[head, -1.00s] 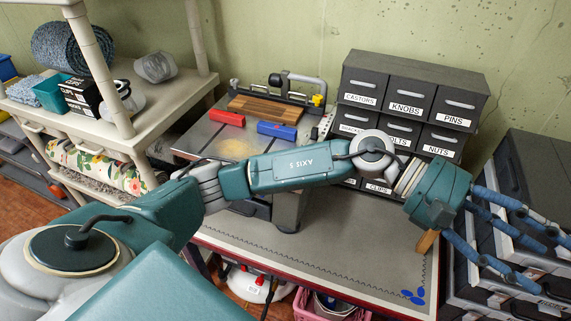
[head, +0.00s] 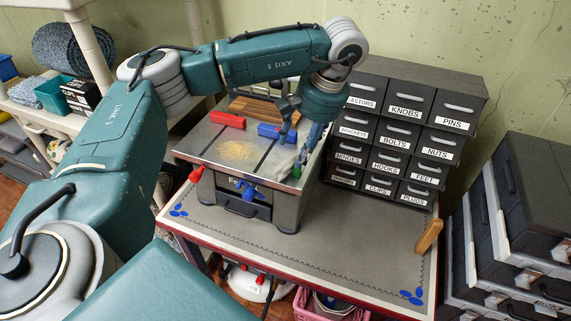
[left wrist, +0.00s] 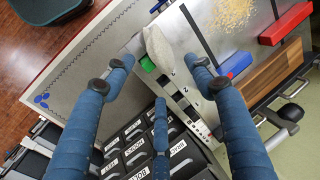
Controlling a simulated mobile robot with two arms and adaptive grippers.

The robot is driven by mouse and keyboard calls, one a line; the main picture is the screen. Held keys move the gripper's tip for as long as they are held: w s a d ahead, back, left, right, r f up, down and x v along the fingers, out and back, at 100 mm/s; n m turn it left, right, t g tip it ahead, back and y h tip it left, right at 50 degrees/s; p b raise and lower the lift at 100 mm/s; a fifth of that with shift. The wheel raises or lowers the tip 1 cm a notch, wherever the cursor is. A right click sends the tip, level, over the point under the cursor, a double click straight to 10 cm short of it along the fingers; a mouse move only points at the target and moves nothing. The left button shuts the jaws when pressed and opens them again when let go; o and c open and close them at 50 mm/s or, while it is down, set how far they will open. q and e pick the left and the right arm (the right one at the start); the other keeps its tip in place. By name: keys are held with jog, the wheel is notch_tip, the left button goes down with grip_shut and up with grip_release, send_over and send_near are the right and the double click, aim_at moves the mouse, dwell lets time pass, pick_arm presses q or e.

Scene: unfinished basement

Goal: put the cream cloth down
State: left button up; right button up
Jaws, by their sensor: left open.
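A small cream cloth (left wrist: 158,48) lies bunched on the edge of the grey metal machine top, beside a green block, in the left wrist view. In the head view a pale bit of the cloth (head: 285,161) shows just below the fingers. My left gripper (head: 296,150) points down over that right edge of the machine top. Its blue fingers are spread open and hold nothing. In the left wrist view the gripper (left wrist: 160,75) has the cloth between and beyond its two upper fingertips; I cannot tell whether they touch. My right gripper is not in view.
The machine (head: 282,214) stands on a grey workbench (head: 350,240) with clear room at its front right. A red block (head: 228,119), a blue block (head: 270,131) and sawdust are on top. A labelled drawer cabinet (head: 405,135) stands close right of the gripper.

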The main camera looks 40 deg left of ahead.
aim_at(293, 160)
pick_arm(q)
jog(key=shift+s+a+f+p, duration=0.15)
jog(key=shift+a+f+p, duration=0.05)
jog(key=shift+f+p, duration=0.25)
jog(key=p+x, duration=0.2)
jog(key=x, duration=0.2)
jog(key=shift+a+f, duration=0.1)
jog(key=shift+f, duration=0.3)
jog(key=c, duration=1)
jog(key=shift+c, duration=0.3)
